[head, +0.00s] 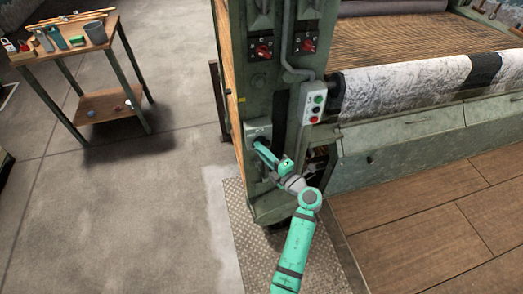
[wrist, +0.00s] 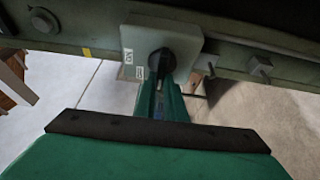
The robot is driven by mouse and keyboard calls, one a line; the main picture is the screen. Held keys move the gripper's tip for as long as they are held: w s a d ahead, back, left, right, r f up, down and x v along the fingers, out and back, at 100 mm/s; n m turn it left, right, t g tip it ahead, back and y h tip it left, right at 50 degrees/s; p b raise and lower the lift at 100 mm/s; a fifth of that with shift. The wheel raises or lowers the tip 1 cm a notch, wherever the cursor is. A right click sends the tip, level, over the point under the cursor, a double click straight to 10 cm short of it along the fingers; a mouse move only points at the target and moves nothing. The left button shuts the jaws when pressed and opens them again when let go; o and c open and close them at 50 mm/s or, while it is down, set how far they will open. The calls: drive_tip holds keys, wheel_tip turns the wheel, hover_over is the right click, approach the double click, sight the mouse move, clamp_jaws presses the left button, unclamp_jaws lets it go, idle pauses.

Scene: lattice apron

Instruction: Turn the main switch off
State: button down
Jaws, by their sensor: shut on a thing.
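The main switch is a dark rotary knob (wrist: 162,60) on a pale grey box (wrist: 135,38) fixed to the green machine post. In the head view the box (head: 257,130) sits low on the post, its knob mostly hidden behind my gripper. My gripper (wrist: 161,78) reaches straight at the box and its fingers are shut on the knob. It also shows in the head view (head: 262,146). Small labels sit on the box left of the knob, too small to read. I cannot tell the knob's exact angle.
Two red rotary switches (head: 263,50) (head: 308,45) on dark plates and a push-button box (head: 313,103) are higher on the machine. A conduit runs beside them. A patterned cloth roll (head: 400,90) is at right. A tool table (head: 75,52) stands at far left, with open floor between.

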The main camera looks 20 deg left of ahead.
drive_tip(key=shift+f, duration=0.1)
drive_tip(key=c, duration=1.8)
unclamp_jaws()
drive_tip(key=v, duration=1.1)
drive_tip(key=shift+a, duration=0.1)
drive_tip(key=s+d+r+m+t+h, duration=0.1)
drive_tip(key=s+r+m+t+h, duration=0.1)
drive_tip(key=s+m+t, duration=0.55)
drive_tip(key=s+d+r+m+t+h, duration=0.15)
drive_tip(key=s+m, duration=0.35)
drive_tip(key=s, duration=0.5)
drive_tip(key=s+d+m+g+h, duration=0.1)
drive_tip(key=s+d+m+h, duration=0.1)
drive_tip(key=s+m, duration=0.3)
drive_tip(key=s+d+f+m+g+h, duration=0.1)
drive_tip(key=s+d+m+h, duration=0.2)
drive_tip(key=s, duration=0.6)
drive_tip(key=s+d+f+m+g+h, duration=0.1)
drive_tip(key=s+d+m+h, duration=0.2)
drive_tip(key=s+m+h, duration=0.3)
drive_tip(key=shift+s+d+f+m+g+h, duration=0.15)
drive_tip(key=shift+s+m, duration=0.15)
drive_tip(key=shift+m, duration=0.45)
drive_tip(key=shift+s+d+f+m+g+h, duration=0.15)
drive_tip(key=shift+s+m, duration=0.2)
drive_tip(key=shift+m, duration=0.35)
